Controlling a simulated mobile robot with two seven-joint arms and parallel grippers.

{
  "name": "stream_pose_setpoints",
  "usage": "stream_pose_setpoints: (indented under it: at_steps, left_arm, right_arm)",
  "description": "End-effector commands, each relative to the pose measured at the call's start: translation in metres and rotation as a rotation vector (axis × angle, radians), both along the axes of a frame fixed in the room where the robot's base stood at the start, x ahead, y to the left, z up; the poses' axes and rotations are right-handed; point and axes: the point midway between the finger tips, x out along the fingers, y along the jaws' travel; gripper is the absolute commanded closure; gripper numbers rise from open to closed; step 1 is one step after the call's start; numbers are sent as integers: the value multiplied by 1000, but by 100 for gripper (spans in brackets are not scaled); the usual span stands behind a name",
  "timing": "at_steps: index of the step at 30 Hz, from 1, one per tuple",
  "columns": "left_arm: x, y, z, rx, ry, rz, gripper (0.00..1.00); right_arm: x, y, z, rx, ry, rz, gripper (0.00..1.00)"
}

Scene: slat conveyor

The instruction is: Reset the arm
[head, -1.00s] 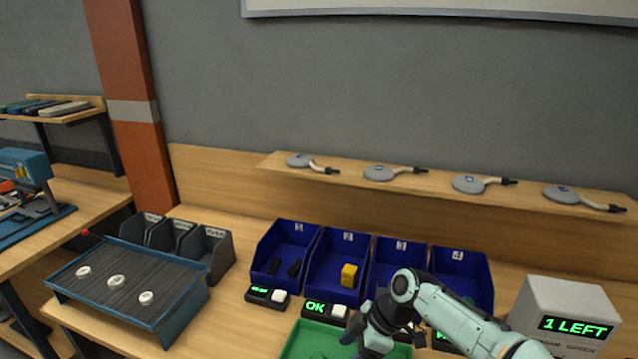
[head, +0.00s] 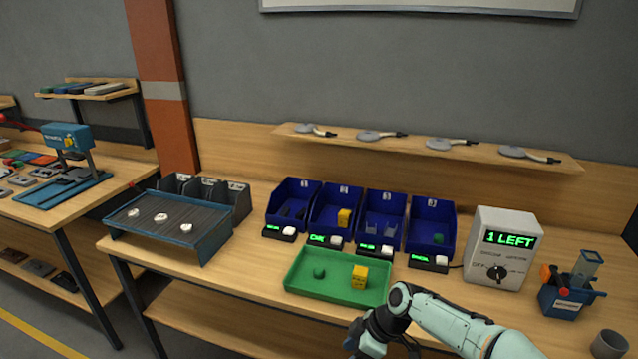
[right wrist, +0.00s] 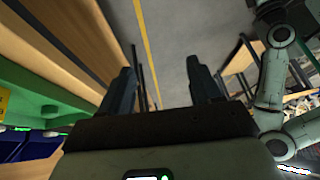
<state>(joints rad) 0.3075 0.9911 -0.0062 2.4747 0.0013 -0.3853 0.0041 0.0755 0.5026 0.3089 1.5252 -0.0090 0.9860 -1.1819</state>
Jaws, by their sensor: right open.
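My right gripper (head: 372,338) is in front of the table's front edge, below and to the right of the green tray in the head view. In the right wrist view its two dark fingers (right wrist: 165,85) stand wide apart with nothing between them, over the floor. My left gripper is not in view in the head picture. No object is in my right gripper.
Blue bins (head: 378,240) stand behind the tray, with small label displays in front. A grey box (head: 490,260) reads "1 LEFT". A blue device (head: 566,297) and a dark cup (head: 609,345) are at right. A slat conveyor (head: 150,235) is at left. Floor in front is free.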

Motion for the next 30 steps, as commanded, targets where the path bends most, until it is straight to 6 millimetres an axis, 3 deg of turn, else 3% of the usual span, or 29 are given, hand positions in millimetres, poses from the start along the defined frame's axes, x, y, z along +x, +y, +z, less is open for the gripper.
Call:
stream_pose_setpoints:
  at_steps: [1, 5, 8, 12, 15, 18, 22, 25, 30]
  left_arm:
    - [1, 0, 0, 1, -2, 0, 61]
    - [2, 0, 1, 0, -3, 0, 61]
    - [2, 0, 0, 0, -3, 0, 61]
    - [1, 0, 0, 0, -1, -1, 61]
    - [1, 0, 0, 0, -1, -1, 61]
    - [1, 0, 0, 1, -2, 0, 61]
    - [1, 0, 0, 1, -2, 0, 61]
    - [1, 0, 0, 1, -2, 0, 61]
    - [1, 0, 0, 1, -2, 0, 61]
  right_arm:
    - [-5, -2, -32, -4, 54, -76, 37]
    - [-27, -8, -115, -19, 192, -316, 37]
    - [-60, -16, -181, -37, 308, -529, 37]
    - [-130, -29, -262, -74, 474, -855, 37]
    - [-187, -38, -301, -106, 578, -1081, 37]
    - [-237, -45, -322, -132, 656, -1274, 37]
    - [-280, -51, -331, -156, 714, -1443, 37]
    - [-294, -53, -333, -163, 730, -1504, 37]
    - [-296, -54, -333, -162, 731, -1521, 37]
